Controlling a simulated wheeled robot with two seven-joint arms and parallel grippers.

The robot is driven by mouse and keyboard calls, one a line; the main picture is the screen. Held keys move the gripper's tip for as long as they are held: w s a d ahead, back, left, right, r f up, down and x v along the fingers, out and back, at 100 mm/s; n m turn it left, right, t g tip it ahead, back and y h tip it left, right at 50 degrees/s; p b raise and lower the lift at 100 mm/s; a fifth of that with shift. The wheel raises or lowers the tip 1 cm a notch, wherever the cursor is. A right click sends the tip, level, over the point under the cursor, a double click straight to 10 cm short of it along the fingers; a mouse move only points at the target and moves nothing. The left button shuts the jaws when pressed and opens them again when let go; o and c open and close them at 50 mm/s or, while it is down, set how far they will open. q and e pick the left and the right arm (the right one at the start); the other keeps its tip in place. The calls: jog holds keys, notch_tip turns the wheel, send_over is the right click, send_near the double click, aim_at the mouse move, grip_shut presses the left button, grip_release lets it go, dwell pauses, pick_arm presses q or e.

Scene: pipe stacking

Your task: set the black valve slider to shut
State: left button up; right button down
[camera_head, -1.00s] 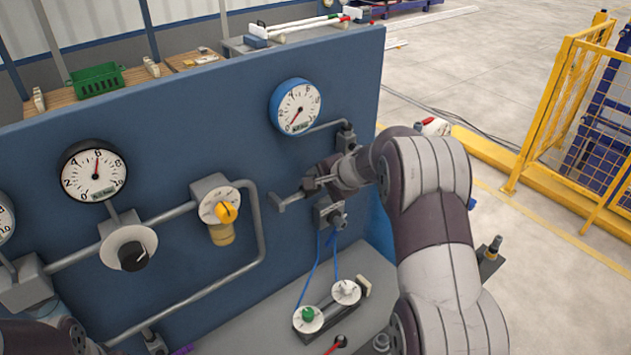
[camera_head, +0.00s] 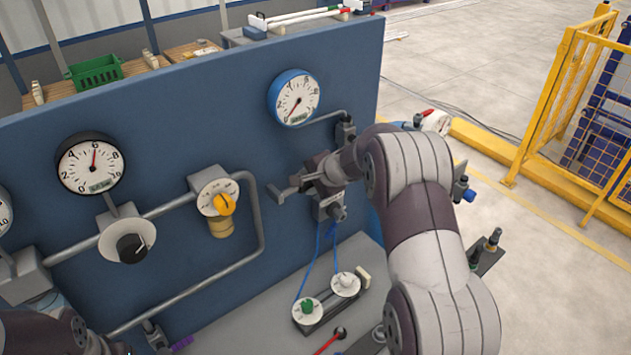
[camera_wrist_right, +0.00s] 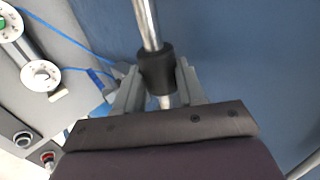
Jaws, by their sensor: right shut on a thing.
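The black valve slider (camera_wrist_right: 156,70) is a dark collar around a shiny metal rod (camera_wrist_right: 146,22) in the right wrist view. My right gripper (camera_wrist_right: 158,88) is shut on it, with one grey finger on each side. In the head view, my right gripper (camera_head: 307,182) is at the grey pipe (camera_head: 284,194) in front of the blue panel. The slider is not clear there, hidden by the gripper and wrist.
The blue panel (camera_head: 200,105) carries a blue-rimmed gauge (camera_head: 295,97), a black-rimmed gauge (camera_head: 90,163), a black knob (camera_head: 131,248) and a yellow knob (camera_head: 223,204). Below are a green knob (camera_head: 307,305) and blue hoses. A yellow fence (camera_head: 570,100) stands right.

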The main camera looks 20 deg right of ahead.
jog(key=shift+s+a+b, duration=0.15)
jog(key=shift+s+a, duration=0.05)
jog(key=shift+a, duration=0.4)
jog(key=shift+s+a+b, duration=0.15)
jog(key=shift+a, duration=0.45)
pick_arm(q)
jog(key=shift+f, duration=0.65)
pick_arm(e)
jog(key=c, duration=0.7)
grip_release()
pick_arm(q)
jog(key=shift+s+a, duration=0.15)
jog(key=shift+a, duration=0.2)
pick_arm(e)
jog(key=shift+o, duration=0.2)
jog(key=shift+s+a+r, duration=0.1)
jog(key=shift+a, duration=0.1)
jog(key=shift+d, duration=0.1)
